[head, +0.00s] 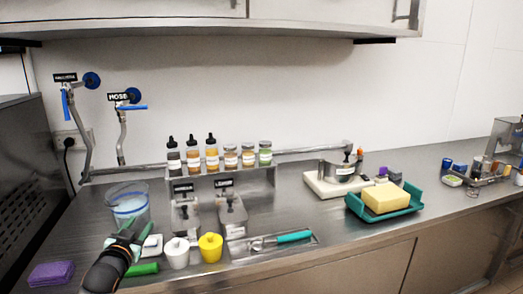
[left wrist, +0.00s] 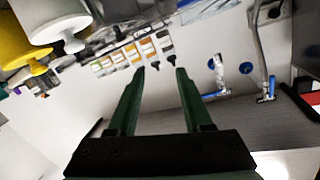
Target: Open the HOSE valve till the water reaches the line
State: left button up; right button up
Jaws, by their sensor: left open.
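The HOSE valve is on the back wall at the left; its blue lever (head: 133,107) lies horizontal beside the black HOSE label (head: 118,97). It also seems to show upside down in the left wrist view (left wrist: 216,94). A grey pipe (head: 122,140) runs down from it. A clear jug (head: 113,203) with a blue band stands on the counter below; its contents look pale, and the exact water level is unclear. My left gripper (head: 130,229) is in front of the jug, low and away from the valve. In the left wrist view its fingers (left wrist: 160,72) are apart and empty.
A second valve with a hanging blue lever (head: 66,104) is left of HOSE. White (head: 177,253) and yellow (head: 210,248) cups, a green item (head: 143,269) and a purple sponge (head: 51,273) lie near my gripper. Bottles (head: 193,157) stand on a shelf to the right.

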pick_arm(q)
jog(key=s+d+f, duration=0.1)
jog(key=s+f, duration=0.1)
jog(key=f, duration=0.2)
jog(key=s+d+f+g, duration=0.1)
jog(key=s+d+f, duration=0.1)
jog(key=s+f, duration=0.1)
jog(key=s+d+f+g+h, duration=0.1)
jog(key=s+d+f, duration=0.1)
jog(key=f, duration=0.3)
jog(key=shift+s+f+m, duration=0.1)
jog(key=shift+s+m, duration=0.05)
jog(key=shift+m, duration=0.15)
jog(key=s+d+f+g+h, duration=0.1)
jog(key=s+d+f, duration=0.3)
jog(key=s, duration=0.7)
jog(key=s+d+f+g+h, duration=0.1)
jog(key=s+d+f, duration=0.3)
jog(key=s+f, duration=0.4)
jog(key=s+d+f+n+g, duration=0.1)
jog(key=s+d+f+g, duration=0.2)
jog(key=s, duration=1)
notch_tip(320, 180, down, 3)
jog(key=shift+s+d+r+g+h, duration=0.1)
jog(key=shift+s+d+g+h, duration=0.25)
jog(key=shift+d, duration=0.45)
